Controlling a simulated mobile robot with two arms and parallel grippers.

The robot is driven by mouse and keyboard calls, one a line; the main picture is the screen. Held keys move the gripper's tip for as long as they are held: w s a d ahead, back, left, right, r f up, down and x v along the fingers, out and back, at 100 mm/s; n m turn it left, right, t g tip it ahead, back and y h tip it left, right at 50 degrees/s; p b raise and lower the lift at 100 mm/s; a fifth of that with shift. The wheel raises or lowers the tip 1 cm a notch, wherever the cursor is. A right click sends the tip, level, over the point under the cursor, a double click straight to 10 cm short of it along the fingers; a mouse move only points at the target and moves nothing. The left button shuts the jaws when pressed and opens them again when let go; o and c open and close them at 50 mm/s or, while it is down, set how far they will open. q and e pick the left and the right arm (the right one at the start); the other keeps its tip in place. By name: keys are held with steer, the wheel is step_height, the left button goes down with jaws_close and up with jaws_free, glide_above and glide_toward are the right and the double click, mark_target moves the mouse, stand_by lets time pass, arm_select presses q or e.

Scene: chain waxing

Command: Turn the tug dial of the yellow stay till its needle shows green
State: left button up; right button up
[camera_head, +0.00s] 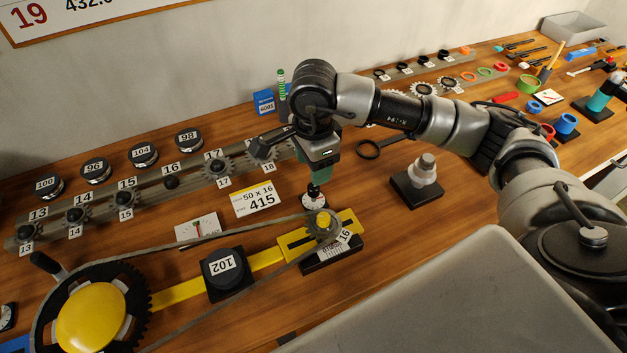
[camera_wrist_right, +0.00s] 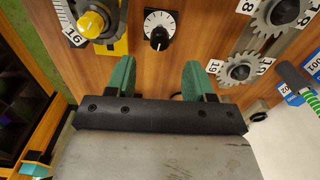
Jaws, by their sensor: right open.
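The tug dial (camera_head: 313,202) is a small white disc with a black knob, behind the sprocket end of the yellow stay (camera_head: 265,259). It also shows in the right wrist view (camera_wrist_right: 157,38), its white pointer mark visible on the knob. My right gripper (camera_head: 320,178) hangs just above the dial in the head view. In the right wrist view its green fingers (camera_wrist_right: 158,70) are spread apart with nothing between them, and the knob lies beyond their tips. A white needle gauge (camera_head: 198,228) lies left of the dial; its needle's colour zone is too small to tell. My left gripper is not in view.
A chain runs around the big yellow-hubbed wheel (camera_head: 92,318) and the small sprocket (camera_head: 323,222). A black block marked 102 (camera_head: 224,267) sits on the stay. A grey post (camera_head: 424,168) stands right.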

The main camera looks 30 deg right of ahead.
steer(key=shift+r, duration=2)
